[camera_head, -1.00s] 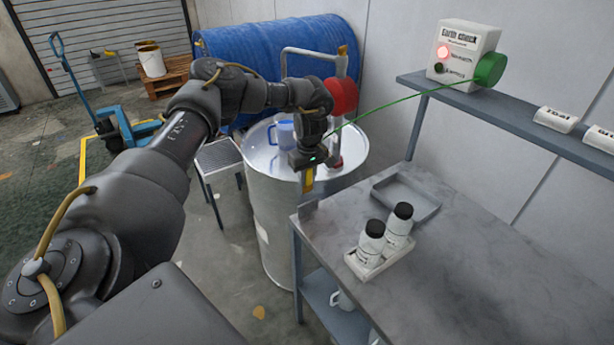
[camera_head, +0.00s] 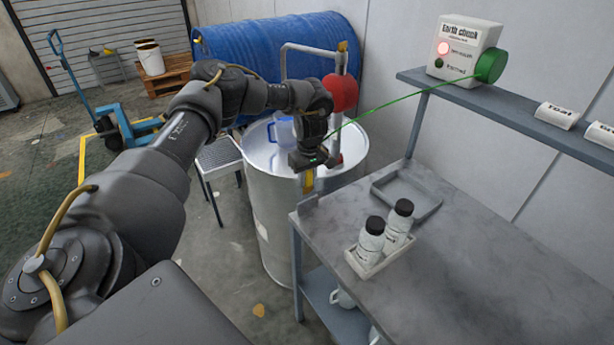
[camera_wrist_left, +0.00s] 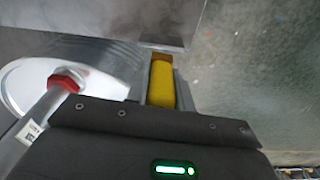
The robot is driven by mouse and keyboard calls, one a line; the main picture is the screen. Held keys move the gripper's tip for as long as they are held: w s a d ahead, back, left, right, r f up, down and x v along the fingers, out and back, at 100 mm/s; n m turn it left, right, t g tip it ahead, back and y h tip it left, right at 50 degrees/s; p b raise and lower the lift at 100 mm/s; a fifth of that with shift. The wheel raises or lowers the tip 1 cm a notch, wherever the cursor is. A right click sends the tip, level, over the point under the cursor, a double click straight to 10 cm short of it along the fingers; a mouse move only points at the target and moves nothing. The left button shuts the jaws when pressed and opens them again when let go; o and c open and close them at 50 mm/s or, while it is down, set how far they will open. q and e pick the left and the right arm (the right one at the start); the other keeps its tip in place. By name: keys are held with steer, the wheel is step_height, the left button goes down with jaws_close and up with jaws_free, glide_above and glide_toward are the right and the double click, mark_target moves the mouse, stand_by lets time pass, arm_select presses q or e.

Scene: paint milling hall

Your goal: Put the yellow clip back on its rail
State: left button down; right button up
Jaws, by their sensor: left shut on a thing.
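My left gripper (camera_head: 309,170) is pointing down over the near right part of the metal drum's top. It is shut on the yellow clip (camera_head: 308,181), whose lower part shows below the fingers. In the left wrist view the yellow clip (camera_wrist_left: 162,84) sits between the fingers, its far end brownish. A thin green cable (camera_head: 400,99) runs from the green reel (camera_head: 490,67) on the earth check box to near the gripper. My right gripper is not in view.
The drum (camera_head: 265,215) carries a pipe with a red part (camera_head: 341,93) close behind the gripper. The grey bench (camera_head: 470,265) holds an empty tray (camera_head: 428,210) and two black-capped bottles (camera_head: 371,241). The earth check box (camera_head: 467,48) shows a red light.

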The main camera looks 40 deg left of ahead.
mark_target(307, 190)
arm_select(q)
steer(key=shift+f, duration=0.1)
stand_by(0.3)
steer(key=shift+f, duration=0.45)
steer(key=shift+f, duration=0.1)
steer(key=shift+f+b, duration=1.1)
steer(key=shift+f, duration=0.95)
steer(key=c, duration=1.1)
jaws_free()
steer(key=r+b, duration=0.1)
steer(key=r, duration=0.6)
steer(key=r+b, duration=0.1)
steer(key=r, duration=0.3)
steer(key=shift+s+d+b, duration=0.2)
steer(key=shift+d+b, duration=0.1)
steer(key=shift+d, duration=0.1)
